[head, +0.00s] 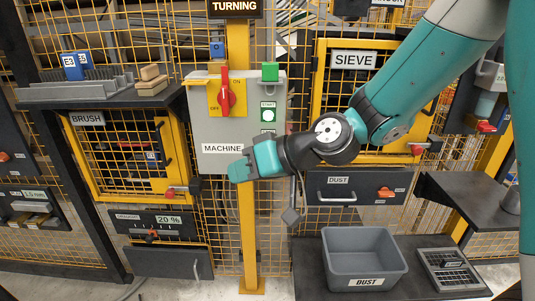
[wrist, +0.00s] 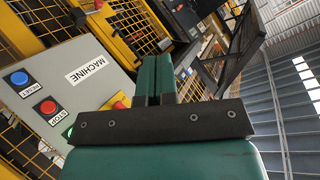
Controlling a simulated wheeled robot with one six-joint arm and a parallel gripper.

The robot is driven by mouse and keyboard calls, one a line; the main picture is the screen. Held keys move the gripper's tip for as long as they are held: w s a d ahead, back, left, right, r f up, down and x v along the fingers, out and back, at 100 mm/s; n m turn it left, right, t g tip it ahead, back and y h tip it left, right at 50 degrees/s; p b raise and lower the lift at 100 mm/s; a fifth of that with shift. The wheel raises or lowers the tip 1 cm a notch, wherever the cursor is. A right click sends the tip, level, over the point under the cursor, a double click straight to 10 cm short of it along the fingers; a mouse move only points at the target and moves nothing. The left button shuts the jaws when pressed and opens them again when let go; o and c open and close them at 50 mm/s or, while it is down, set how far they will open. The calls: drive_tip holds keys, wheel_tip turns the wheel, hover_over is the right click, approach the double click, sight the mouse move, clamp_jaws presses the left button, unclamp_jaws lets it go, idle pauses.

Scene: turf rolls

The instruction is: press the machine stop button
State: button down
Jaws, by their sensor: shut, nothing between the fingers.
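The machine box (head: 205,125) is a grey panel on a yellow post, labelled MACHINE. In the wrist view its red stop button (wrist: 48,106), labelled STOP, sits beside the blue reset button (wrist: 18,78). In the head view my arm hides the stop button. The start button (head: 268,115) is green, on the panel's right side. My gripper (head: 238,171) is shut and empty, in front of the panel's lower part. Its closed teal fingers (wrist: 158,78) point past the panel in the wrist view, to the right of the stop button and apart from it.
A red rotary switch (head: 225,92) on a yellow plate is above the MACHINE label. Yellow mesh fencing surrounds the panel. A grey dust bin (head: 362,282) stands at the lower right, and a dark shelf (head: 100,98) with blocks is at the left.

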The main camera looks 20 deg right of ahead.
drive_tip(key=w+d+f+m+t+h+b, duration=0.2)
drive_tip(key=w+d+f+m+t, duration=0.5)
drive_tip(key=w, duration=0.5)
wheel_tip(320, 180, down, 2)
drive_tip(key=shift+w+d+f+t+h, duration=0.1)
drive_tip(key=shift+w+d+t+h, duration=0.35)
drive_tip(key=shift+d, duration=0.75)
drive_tip(key=shift+s, duration=0.15)
drive_tip(key=w+d+p, duration=0.2)
drive_tip(key=w+p, duration=0.3)
drive_tip(key=w, duration=0.3)
drive_tip(key=shift+w+d, duration=0.15)
drive_tip(key=shift+d, duration=0.2)
drive_tip(key=shift+w, duration=0.15)
drive_tip(key=shift+w+d, duration=0.1)
drive_tip(key=shift+w, duration=0.15)
